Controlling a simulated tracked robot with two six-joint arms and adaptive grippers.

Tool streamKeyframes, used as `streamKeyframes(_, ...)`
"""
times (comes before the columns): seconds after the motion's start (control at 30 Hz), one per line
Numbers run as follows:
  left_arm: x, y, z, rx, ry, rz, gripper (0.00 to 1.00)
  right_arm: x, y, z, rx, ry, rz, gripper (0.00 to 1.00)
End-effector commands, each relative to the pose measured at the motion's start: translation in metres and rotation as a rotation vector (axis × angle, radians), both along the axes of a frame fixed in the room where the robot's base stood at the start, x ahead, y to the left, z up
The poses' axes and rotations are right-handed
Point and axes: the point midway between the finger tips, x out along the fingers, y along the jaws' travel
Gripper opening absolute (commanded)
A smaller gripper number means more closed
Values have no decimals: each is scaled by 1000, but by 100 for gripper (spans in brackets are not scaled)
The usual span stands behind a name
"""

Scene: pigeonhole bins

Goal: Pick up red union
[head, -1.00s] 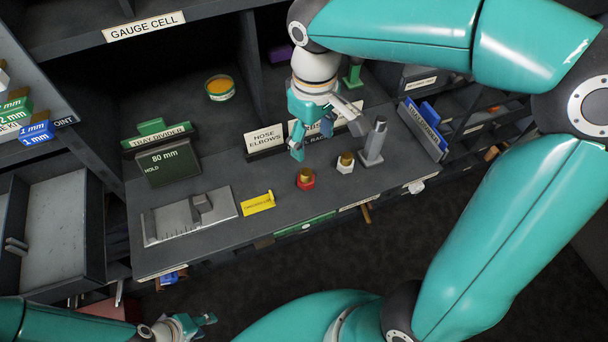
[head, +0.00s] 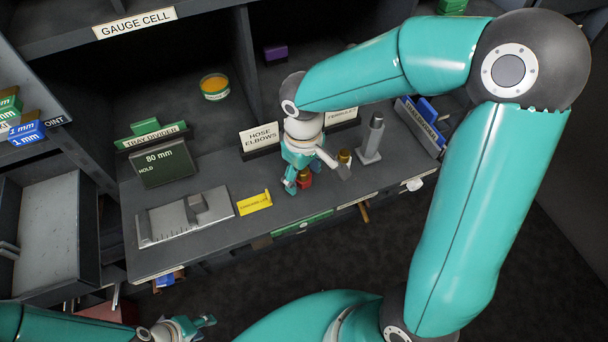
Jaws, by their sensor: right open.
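The red union (head: 305,181), a small red fitting with a brass top, stands on the dark shelf; my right gripper partly covers it. My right gripper (head: 316,181) points down at it with its fingers apart, one finger at the left of the union and the other at its right. I cannot tell whether the fingers touch it. A similar fitting with a brass top (head: 345,156) stands just behind, partly hidden by the right finger. My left gripper (head: 207,321) is at the bottom left, low in front of the shelf, its fingers not clear.
A grey upright tool (head: 371,143) stands to the right of the fittings. Label signs (head: 260,138) stand behind.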

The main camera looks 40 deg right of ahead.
Motion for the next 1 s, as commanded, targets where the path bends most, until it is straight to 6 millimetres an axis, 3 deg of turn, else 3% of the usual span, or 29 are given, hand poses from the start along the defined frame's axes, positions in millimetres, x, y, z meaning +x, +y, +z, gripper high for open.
streamKeyframes(0.2,0,0,0,0,0,0,40,0,0,-1,0,0,0,67)
streamKeyframes(0.6,0,0,0,0,0,0,40,0,0,0,0,0,1,0)
streamKeyframes(1.0,0,0,1,0,0,0,40,1,0,5,0,-3,0,0)
